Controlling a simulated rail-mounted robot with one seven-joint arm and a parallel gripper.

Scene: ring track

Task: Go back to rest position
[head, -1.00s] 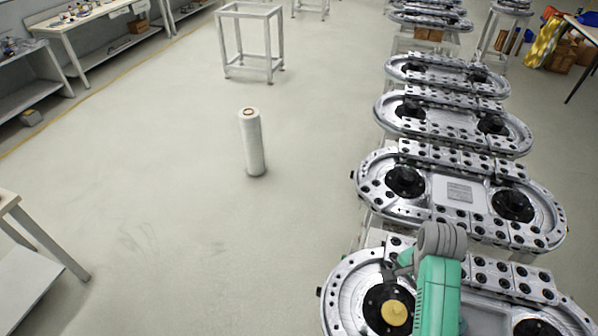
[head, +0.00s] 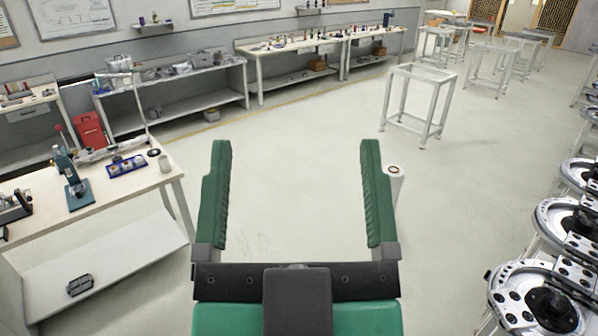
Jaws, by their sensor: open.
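My gripper (head: 296,150) fills the lower middle of the head view, with two green fingers pointing up and away. The fingers stand wide apart, and only bare floor shows between them, so it is open and empty. Its dark crossbar and green body reach to the bottom edge. It is apart from the tables and the ring tracks (head: 535,300) at the right edge.
A white roll (head: 397,180) stands on the floor, partly behind the right finger. An empty metal frame (head: 420,75) stands beyond it. A workbench (head: 130,190) with a teal press (head: 72,180) is at left; long benches (head: 300,50) line the wall. The middle floor is clear.

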